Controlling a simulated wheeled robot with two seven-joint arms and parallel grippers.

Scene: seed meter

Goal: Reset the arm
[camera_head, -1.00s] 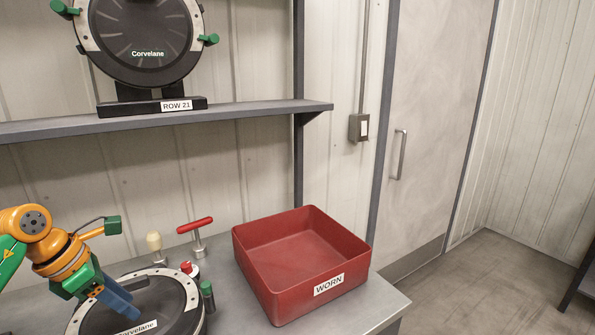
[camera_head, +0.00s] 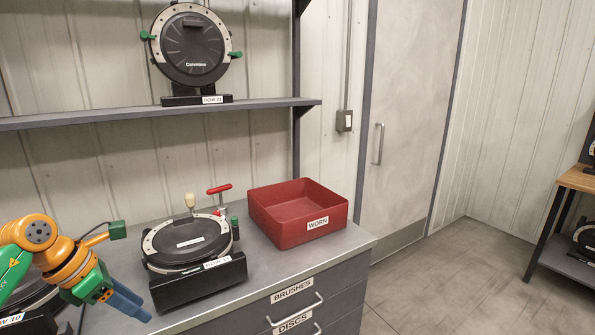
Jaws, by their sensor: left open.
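My left arm comes in from the lower left, orange and green. Its gripper (camera_head: 128,300) has blue-grey fingers that point down and to the right. It is open and holds nothing that I can see. It hangs in front of the bench, left of a round black seed meter (camera_head: 187,243) on a black labelled base, apart from it in the picture. A second meter, its label partly readable as "W 10" (camera_head: 12,319), is partly hidden behind my left arm. My right gripper is out of the picture.
A red WORN bin (camera_head: 312,229) stands empty on the grey bench's right end, above BRUSHES (camera_head: 292,289) and DISCS drawers. Another meter (camera_head: 190,48) sits on the shelf (camera_head: 270,104). Floor right of the bench is open.

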